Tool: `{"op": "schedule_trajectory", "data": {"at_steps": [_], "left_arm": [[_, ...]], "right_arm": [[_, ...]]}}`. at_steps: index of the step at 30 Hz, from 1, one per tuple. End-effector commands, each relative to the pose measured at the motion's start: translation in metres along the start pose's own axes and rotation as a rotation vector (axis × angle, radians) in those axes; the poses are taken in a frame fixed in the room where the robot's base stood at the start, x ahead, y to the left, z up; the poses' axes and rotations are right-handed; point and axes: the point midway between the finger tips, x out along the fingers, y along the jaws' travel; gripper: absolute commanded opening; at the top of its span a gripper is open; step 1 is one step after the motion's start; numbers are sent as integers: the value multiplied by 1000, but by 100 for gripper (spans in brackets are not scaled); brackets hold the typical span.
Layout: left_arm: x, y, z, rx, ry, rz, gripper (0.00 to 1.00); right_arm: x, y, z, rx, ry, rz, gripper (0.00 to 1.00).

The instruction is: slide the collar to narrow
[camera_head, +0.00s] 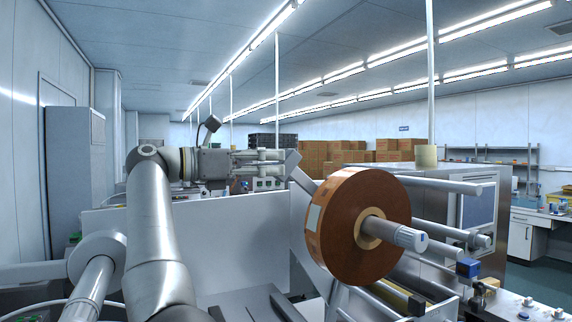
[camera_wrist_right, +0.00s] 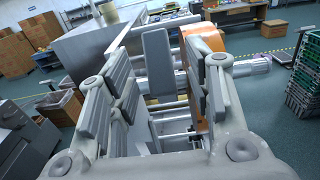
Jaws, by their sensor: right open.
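A brown film roll (camera_head: 345,230) sits on a grey spindle (camera_head: 395,234) with a blue mark on its end. Several pale rods stick out beside it; a grey ring-like end (camera_head: 480,241) shows on one. I cannot tell for certain which part is the collar. My right gripper (camera_head: 279,168) is left of and above the roll, behind it, and holds nothing. In the right wrist view its two fingers stand wide apart, with a grey upright plate (camera_wrist_right: 157,62) in view between them and the orange-brown roll (camera_wrist_right: 207,42) to the right. My left gripper is out of view.
A blue block (camera_head: 467,268) and small fittings sit on the machine at the lower right. A white panel (camera_head: 235,240) stands below my right gripper. A grey cabinet (camera_head: 480,200) is behind the rods. Stacked cartons (camera_head: 385,148) and a workbench (camera_head: 535,222) are farther off.

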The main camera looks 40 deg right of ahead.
Motion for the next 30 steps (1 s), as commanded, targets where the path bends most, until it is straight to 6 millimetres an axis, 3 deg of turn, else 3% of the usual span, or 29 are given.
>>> {"op": "schedule_trajectory", "data": {"at_steps": [9,21,30], "left_arm": [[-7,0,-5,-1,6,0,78],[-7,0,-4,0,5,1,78],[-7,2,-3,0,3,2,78]], "right_arm": [[40,0,1,-1,1,-1,46],[45,0,0,0,0,1,45],[45,0,0,0,0,1,7]]}}
